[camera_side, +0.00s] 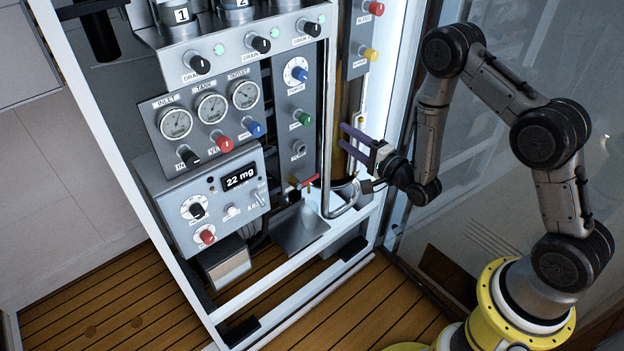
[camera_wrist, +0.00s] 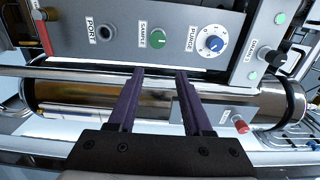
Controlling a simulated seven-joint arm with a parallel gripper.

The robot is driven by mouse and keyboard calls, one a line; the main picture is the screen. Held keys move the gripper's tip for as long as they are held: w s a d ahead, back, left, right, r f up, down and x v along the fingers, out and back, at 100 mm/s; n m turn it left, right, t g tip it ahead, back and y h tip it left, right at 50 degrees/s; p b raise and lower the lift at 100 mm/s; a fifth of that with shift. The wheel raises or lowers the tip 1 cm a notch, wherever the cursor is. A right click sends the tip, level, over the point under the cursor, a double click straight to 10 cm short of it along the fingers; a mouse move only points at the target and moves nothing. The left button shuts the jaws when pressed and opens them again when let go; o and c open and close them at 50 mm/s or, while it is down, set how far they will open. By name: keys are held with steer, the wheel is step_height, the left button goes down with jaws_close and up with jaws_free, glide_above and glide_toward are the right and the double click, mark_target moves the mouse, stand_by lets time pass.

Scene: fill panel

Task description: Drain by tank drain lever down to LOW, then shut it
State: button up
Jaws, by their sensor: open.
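The red drain lever (camera_side: 306,181) sticks out near a brass fitting at the bottom of the narrow panel in the side view. It also shows at the upper left of the wrist view (camera_wrist: 43,34). The brass-coloured tank (camera_side: 348,95) stands upright behind a bright pipe; it crosses the wrist view (camera_wrist: 75,95). My gripper (camera_side: 343,138) is open and empty, its purple fingers in front of the tank's lower part, up and right of the lever. In the wrist view my gripper (camera_wrist: 160,72) has its fingers apart, pointing toward the panel edge. No LOW mark is readable.
The narrow panel has a green sample knob (camera_side: 302,118) and a blue purge dial (camera_side: 297,73). A bent metal pipe (camera_side: 328,125) runs between panel and tank. A gauge box (camera_side: 208,110) and a display box (camera_side: 240,178) reading 22 mg lie left. A white frame post (camera_side: 395,100) stands right.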

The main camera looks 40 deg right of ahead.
glide_toward(313, 180)
steer(key=w, duration=1)
steer(key=shift+w, duration=0.25)
jaws_close()
stand_by(1.1)
